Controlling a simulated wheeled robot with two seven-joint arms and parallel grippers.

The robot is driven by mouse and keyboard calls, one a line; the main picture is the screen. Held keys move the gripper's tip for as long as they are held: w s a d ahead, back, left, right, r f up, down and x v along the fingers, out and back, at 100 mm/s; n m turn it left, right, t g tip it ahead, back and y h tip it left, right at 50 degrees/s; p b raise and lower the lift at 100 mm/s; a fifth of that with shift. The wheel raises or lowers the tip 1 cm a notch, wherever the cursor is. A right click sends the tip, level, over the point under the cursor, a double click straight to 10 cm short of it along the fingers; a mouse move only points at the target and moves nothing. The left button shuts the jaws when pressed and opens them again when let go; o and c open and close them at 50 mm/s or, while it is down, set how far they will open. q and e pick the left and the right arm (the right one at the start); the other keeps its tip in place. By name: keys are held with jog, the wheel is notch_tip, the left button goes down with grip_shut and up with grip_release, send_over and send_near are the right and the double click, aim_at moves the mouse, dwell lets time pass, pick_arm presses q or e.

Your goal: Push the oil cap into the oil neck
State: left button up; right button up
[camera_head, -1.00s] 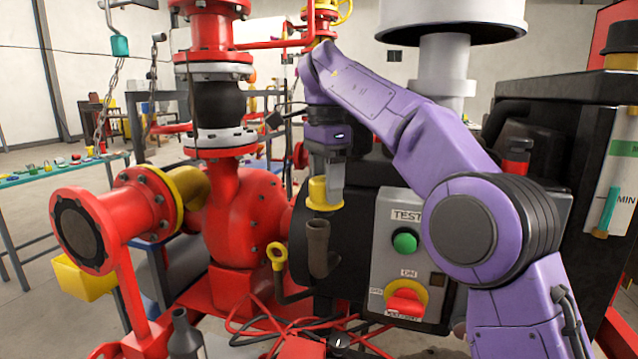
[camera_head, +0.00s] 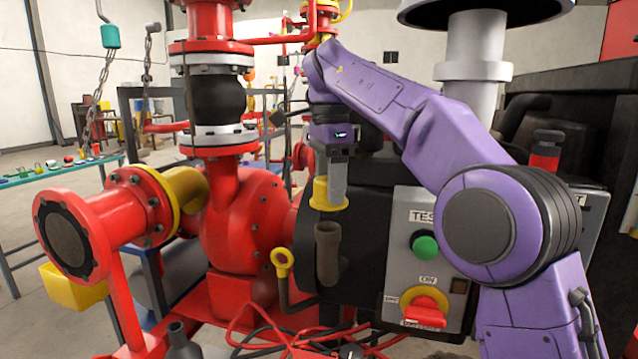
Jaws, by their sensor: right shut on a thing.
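The yellow oil cap (camera_head: 329,204) is held by my right gripper (camera_head: 334,182), which is shut on it and points down. The cap has a wide flange at its lower end. The oil neck (camera_head: 327,252) is a dark grey-brown upright pipe with an open top, directly below the cap. A small gap shows between the cap and the neck's mouth, so they look apart. My right arm comes in from the right and reaches over the control box. My left gripper is not in view.
A yellow ring-handled dipstick (camera_head: 283,262) stands just left of the neck. The grey control box (camera_head: 425,250) with a green button and red switch is to the right. The red pump casing (camera_head: 245,225) stands at the left. Loose red and black cables lie below.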

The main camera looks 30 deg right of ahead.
jog(key=shift+d+f+b, duration=0.25)
jog(key=shift+f+b, duration=0.05)
jog(key=shift+f, duration=0.4)
jog(key=shift+w, duration=0.15)
jog(key=shift+w+a, duration=0.1)
jog(key=shift+a+r, duration=0.1)
jog(key=shift+r, duration=0.05)
jog(key=shift+p, duration=0.4)
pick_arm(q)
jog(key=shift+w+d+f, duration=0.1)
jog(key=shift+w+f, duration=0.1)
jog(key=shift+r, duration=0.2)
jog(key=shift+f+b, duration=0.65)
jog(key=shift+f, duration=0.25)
pick_arm(e)
jog(key=shift+a+f, duration=0.1)
jog(key=shift+f, duration=1.15)
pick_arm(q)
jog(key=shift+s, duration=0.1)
pick_arm(e)
jog(key=o, duration=1.2)
jog(key=shift+s, duration=0.2)
